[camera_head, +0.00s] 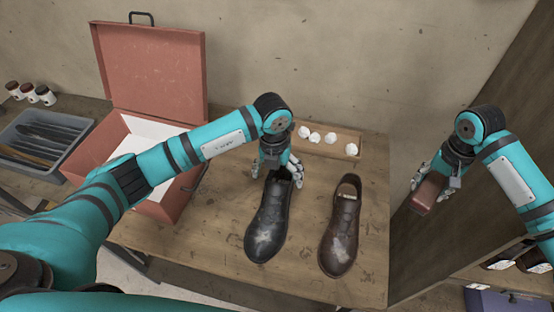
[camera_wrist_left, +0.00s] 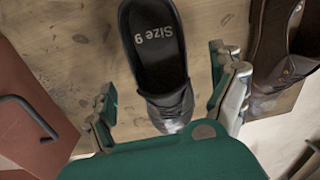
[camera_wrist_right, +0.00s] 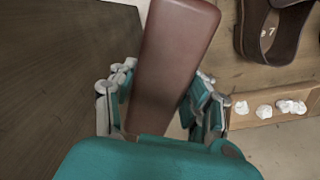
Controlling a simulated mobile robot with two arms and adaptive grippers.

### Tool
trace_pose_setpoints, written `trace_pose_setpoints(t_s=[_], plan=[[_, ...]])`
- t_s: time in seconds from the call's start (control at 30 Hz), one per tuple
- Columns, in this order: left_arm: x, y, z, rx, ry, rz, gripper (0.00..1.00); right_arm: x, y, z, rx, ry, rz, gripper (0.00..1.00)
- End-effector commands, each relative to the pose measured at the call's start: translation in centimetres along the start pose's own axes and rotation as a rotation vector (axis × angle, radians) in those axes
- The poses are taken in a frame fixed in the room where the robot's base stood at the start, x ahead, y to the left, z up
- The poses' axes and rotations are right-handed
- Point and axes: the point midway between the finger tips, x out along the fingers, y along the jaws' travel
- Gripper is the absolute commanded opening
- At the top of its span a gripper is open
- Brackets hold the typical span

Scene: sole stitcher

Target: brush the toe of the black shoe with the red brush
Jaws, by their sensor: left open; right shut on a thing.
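The black shoe (camera_head: 268,222) stands on the wooden table with its toe toward me and a pale dusty patch on the toe. My left gripper (camera_head: 277,172) is open above the shoe's heel end. In the left wrist view the black shoe (camera_wrist_left: 158,60) shows its insole marked "Size 9" between and beyond the open fingers (camera_wrist_left: 170,95). My right gripper (camera_head: 428,190) is shut on the red brush (camera_head: 430,192), held in the air right of the table. The brush (camera_wrist_right: 172,60) also shows in the right wrist view; its bristles are hidden.
A brown shoe (camera_head: 341,230) stands right of the black one. A wooden tray (camera_head: 330,152) with several white lumps lies behind. An open red box (camera_head: 150,75) and a grey bin (camera_head: 70,125) are at left. A dark wooden panel (camera_head: 480,130) rises at right.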

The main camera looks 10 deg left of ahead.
Motion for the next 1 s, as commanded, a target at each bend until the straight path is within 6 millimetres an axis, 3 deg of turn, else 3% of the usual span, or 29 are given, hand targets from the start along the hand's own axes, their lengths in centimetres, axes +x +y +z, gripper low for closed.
trace_pose_setpoints(t_s=[0.3,0.73,1.0], plan=[[4.7,-0.1,0.0,-0.001,0.002,-0.001,0.93,-1.1,0.0,0.0,0.0,0.0,0.0,0.22],[5.8,-0.1,0.0,0.0,0.0,-0.002,0.93,-1.2,0.0,0.0,0.0,0.001,0.0,0.22],[5.8,-0.1,0.0,0.0,0.0,-0.002,0.59,-1.2,0.0,0.0,0.0,0.001,0.0,0.22]])
